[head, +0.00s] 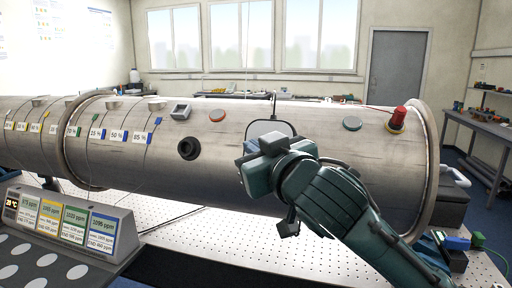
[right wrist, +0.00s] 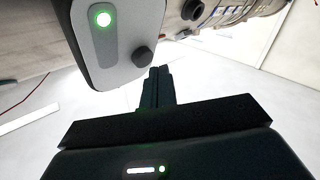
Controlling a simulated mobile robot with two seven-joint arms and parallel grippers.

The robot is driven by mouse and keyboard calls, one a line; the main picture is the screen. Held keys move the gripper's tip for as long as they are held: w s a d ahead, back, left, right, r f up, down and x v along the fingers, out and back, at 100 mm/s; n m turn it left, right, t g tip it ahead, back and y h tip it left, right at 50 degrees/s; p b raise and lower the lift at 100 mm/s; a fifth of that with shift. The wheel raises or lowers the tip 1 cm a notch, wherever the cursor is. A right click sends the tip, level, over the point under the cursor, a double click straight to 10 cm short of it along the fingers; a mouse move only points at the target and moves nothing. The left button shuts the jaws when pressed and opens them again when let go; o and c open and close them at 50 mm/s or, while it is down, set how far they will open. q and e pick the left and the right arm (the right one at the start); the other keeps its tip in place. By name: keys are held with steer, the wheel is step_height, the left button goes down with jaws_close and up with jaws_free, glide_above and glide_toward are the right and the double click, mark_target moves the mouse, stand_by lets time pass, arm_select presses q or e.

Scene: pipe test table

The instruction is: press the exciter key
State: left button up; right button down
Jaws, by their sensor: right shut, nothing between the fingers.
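The exciter is a light grey box with rounded corners and a dark rim (head: 268,127). It sits on the front of the large metal pipe (head: 330,150), partly hidden behind my right gripper in the head view. In the right wrist view the exciter box (right wrist: 120,25) shows a lit green lamp (right wrist: 103,19) and a dark round key (right wrist: 142,56). My right gripper (head: 264,147) is shut and empty in front of the box. Its fingertips (right wrist: 158,72) appear just below and right of the key; I cannot tell whether they touch it. My left gripper is not in view.
Round caps, red (head: 217,115) and green-grey (head: 351,123), a red knob (head: 398,117) and a dark port (head: 188,148) are on the pipe. A display console (head: 75,225) stands front left.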

steer(key=shift+w+d+f, duration=0.1)
steer(key=shift+w, duration=0.2)
steer(key=shift+w+d+f, duration=0.15)
steer(key=shift+w+f, duration=0.05)
steer(key=shift+w, duration=0.2)
stand_by(0.6)
stand_by(0.4)
steer(key=shift+s+a+r+p, duration=0.15)
steer(key=shift+s+p, duration=0.1)
steer(key=shift+s, duration=0.1)
steer(key=shift+s+a+r+p, duration=0.1)
steer(key=shift+s+r+p, duration=0.1)
steer(key=shift+s, duration=0.15)
